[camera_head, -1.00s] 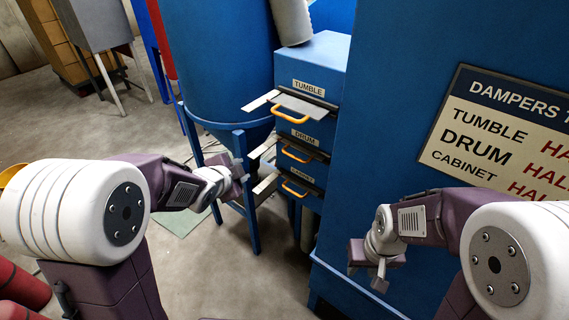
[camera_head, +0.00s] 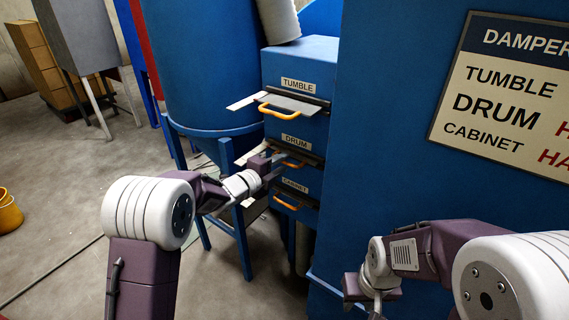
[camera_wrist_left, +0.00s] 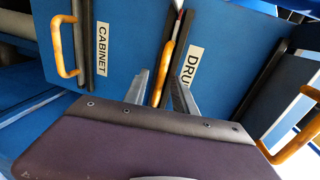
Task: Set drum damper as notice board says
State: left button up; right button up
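The drum damper has an orange handle (camera_head: 292,162) under the DRUM label, in the middle of a three-damper blue stack. My left gripper (camera_head: 277,170) is at this handle and partly covers it. In the left wrist view its open fingers (camera_wrist_left: 161,92) lie on either side of the orange drum handle (camera_wrist_left: 167,60); contact cannot be told. The notice board (camera_head: 505,95) on the blue wall lists TUMBLE, DRUM and CABINET; the right edge cuts off its settings, DRUM showing only an "H". My right gripper (camera_head: 370,300) hangs low by the wall, its fingers partly out of frame.
The tumble damper (camera_head: 290,103) above has its plate sticking out. The cabinet damper handle (camera_head: 287,202) is just below. The big blue drum's stand leg (camera_head: 240,240) is close beside my left forearm. Yellow buckets (camera_head: 9,212) stand on open floor at left.

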pick_arm(q)
jog(key=shift+x, duration=1)
grip_shut()
dwell(0.7)
